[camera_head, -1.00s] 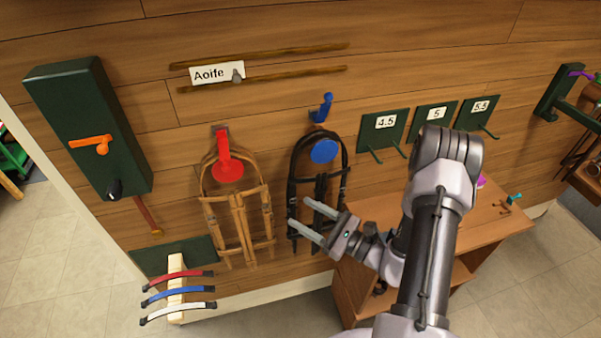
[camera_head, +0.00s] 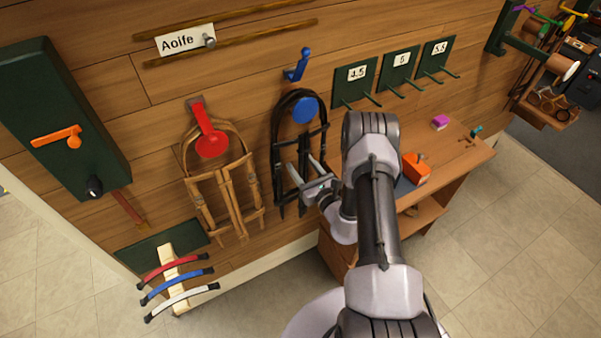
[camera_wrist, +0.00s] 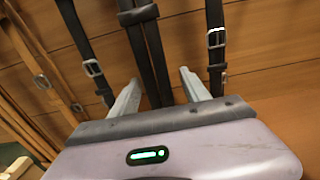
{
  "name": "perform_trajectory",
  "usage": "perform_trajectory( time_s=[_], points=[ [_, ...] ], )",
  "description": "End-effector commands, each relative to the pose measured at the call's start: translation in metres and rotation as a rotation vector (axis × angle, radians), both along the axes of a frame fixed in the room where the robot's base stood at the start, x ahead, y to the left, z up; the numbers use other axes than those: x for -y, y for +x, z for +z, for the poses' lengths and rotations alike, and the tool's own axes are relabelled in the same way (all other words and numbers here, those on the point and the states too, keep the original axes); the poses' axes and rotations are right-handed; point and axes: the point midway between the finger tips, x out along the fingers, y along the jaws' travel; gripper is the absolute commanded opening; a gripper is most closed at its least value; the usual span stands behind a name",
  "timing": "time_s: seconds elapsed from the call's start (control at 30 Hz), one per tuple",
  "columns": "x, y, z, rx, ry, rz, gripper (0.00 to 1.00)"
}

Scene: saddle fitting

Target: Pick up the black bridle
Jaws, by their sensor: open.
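The black bridle (camera_head: 281,133) hangs on the wooden wall from a holder with a round blue disc (camera_head: 304,110). My gripper (camera_head: 301,169) is open in front of its lower straps. In the wrist view the two fingers of my gripper (camera_wrist: 158,92) point at the wall, spread on either side of the bridle's middle black straps (camera_wrist: 148,55). Outer black straps with metal buckles hang to the left and right. I cannot tell whether the fingers touch the straps. My gripper hides part of the bridle's lower end in the head view.
A brown bridle (camera_head: 222,187) hangs from a red holder (camera_head: 207,130) just to the left. A wooden shelf unit (camera_head: 452,170) with an orange box (camera_head: 416,169) stands to the right. Green numbered plates with pegs (camera_head: 355,81) are on the wall above it.

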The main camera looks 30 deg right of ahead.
Motion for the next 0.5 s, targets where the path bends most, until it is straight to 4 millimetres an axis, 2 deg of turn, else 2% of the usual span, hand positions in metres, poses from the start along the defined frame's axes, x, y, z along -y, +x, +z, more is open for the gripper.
perform_trajectory(
  time_s=[0.13,0.37,0.5],
  points=[
    [-0.002,0.022,0.000,0.001,0.000,0.001,0.55],
    [-0.001,0.025,0.001,-0.001,0.001,0.000,0.55],
    [-0.001,0.025,0.001,-0.001,0.001,0.000,0.27]
  ],
)
